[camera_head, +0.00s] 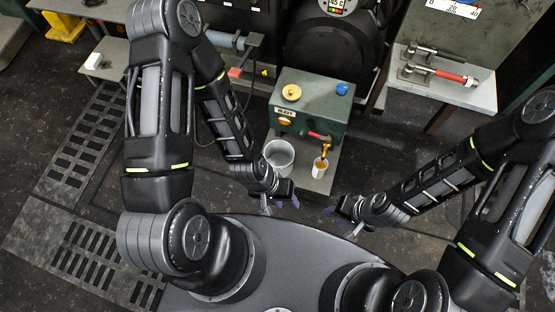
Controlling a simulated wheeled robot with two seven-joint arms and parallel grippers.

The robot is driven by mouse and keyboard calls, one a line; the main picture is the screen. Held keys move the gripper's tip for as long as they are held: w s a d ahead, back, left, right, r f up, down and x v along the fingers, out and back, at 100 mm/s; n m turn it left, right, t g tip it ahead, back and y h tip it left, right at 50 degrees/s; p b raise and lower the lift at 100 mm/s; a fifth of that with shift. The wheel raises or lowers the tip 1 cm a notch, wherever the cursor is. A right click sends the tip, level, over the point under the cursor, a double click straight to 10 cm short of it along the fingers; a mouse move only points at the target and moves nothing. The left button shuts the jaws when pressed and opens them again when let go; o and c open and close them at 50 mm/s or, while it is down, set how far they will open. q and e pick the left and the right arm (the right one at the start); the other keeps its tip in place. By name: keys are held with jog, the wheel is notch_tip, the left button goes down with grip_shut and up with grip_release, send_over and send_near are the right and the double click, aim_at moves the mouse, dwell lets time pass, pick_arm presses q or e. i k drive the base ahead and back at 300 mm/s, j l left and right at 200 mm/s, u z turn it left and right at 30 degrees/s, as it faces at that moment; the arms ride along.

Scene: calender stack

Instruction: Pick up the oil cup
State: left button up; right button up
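A small cup (319,169), white with orange-yellow at the rim, stands on a grey ledge under the spout of a green box; I take it to be the oil cup. My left gripper (281,203) is below and left of the cup, apart from it. Its fingers look spread, with nothing visible between them. My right gripper (340,220) is below and slightly right of the cup, also apart from it. Its fingers look spread and empty. Both grippers are small and dark here, so fine detail is hard to see.
A pale bucket (279,156) stands just left of the cup. The green box (313,103) behind has a yellow cap, a blue cap and a red-handled tap. A side table (442,88) at upper right holds red-handled tools. Floor grates (85,150) lie at left.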

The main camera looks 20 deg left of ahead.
aim_at(320, 166)
jog(key=l, duration=0.7)
jog(key=i+l, duration=0.15)
jog(key=l, duration=1.25)
jog(key=i+z, duration=0.05)
